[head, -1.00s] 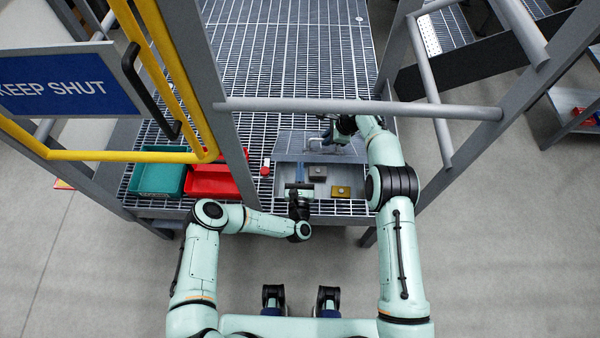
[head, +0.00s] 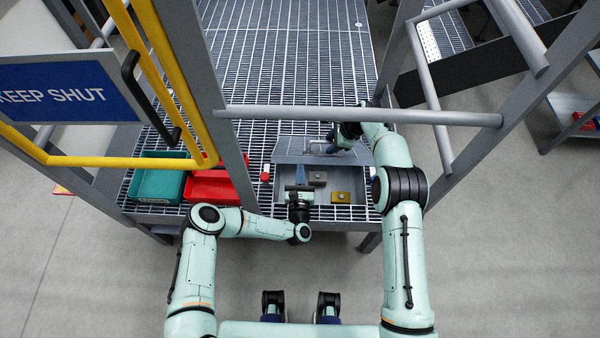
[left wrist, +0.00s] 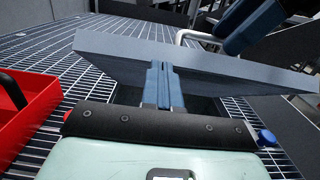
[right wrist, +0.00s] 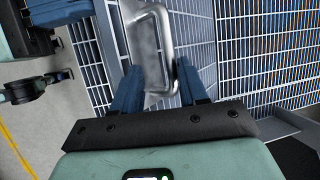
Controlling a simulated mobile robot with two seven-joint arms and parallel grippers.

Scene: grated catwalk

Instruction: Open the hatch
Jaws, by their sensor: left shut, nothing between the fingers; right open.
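The hatch lid (head: 310,149) is a grey plate, partly raised and tilted above a recess (head: 281,183) in the grating. In the left wrist view the raised lid (left wrist: 110,50) shows its thick near edge. My left gripper (head: 300,172) is shut and empty at that edge; its fingers (left wrist: 160,66) overlap the lid there, and contact is unclear. My right gripper (head: 335,142) is open at the lid's metal handle. In the right wrist view the handle (right wrist: 150,45) lies at the open fingertips (right wrist: 157,75), which do not grip it.
A grey rail (head: 350,115) crosses above; a yellow gate frame (head: 110,156) stands left.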

